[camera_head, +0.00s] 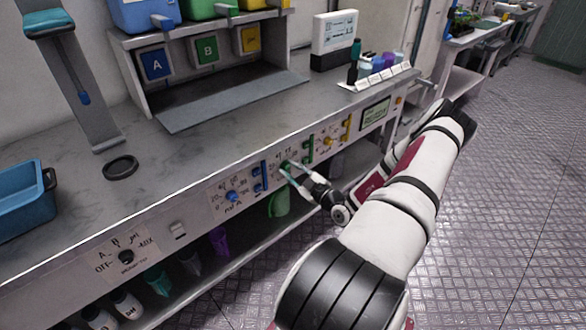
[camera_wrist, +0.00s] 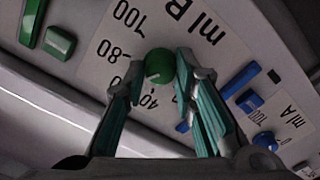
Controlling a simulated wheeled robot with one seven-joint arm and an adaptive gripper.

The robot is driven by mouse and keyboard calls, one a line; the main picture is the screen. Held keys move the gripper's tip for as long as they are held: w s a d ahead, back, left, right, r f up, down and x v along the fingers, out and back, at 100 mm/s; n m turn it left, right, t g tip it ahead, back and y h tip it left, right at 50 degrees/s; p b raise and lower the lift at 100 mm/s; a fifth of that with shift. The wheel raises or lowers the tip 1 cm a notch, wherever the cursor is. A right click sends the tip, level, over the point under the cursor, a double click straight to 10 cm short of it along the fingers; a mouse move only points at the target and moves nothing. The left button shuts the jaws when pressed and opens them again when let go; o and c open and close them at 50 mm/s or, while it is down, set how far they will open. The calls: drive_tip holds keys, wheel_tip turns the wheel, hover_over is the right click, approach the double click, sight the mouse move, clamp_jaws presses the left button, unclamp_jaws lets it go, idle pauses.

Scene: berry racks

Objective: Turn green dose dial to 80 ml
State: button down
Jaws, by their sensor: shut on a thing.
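The green dose dial (camera_wrist: 159,66) is a round knob on the white panel marked "ml B". My gripper (camera_wrist: 160,72) has its two teal-padded fingers on either side of the dial, shut on it. The scale beside it shows 100, 80 and 40; other marks are partly hidden by the fingers. A small pale mark shows on the dial's lower edge, near the 40 side, but its exact reading is unclear. In the head view, my gripper (camera_head: 290,171) reaches the panel on the bench front, and the fingers cover much of the green dial (camera_head: 285,165).
The blue dial (camera_head: 232,196) and blue switches (camera_head: 258,178) lie left of the green dial in the head view. Green switches (camera_head: 308,149) and the yellow dial (camera_head: 330,142) lie to its right. A green cup (camera_head: 279,204) stands on the shelf below.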

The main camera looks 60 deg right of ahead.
drive_tip(key=m+p, duration=0.1)
drive_tip(key=m, duration=0.2)
drive_tip(key=shift+m, duration=0.3)
drive_tip(key=shift+m+p, duration=0.3)
drive_tip(key=shift+m, duration=1.4)
drive_tip(key=shift+f, duration=0.1)
drive_tip(key=c, duration=1.3)
unclamp_jaws()
drive_tip(key=shift+s, duration=0.1)
drive_tip(key=v, duration=1.2)
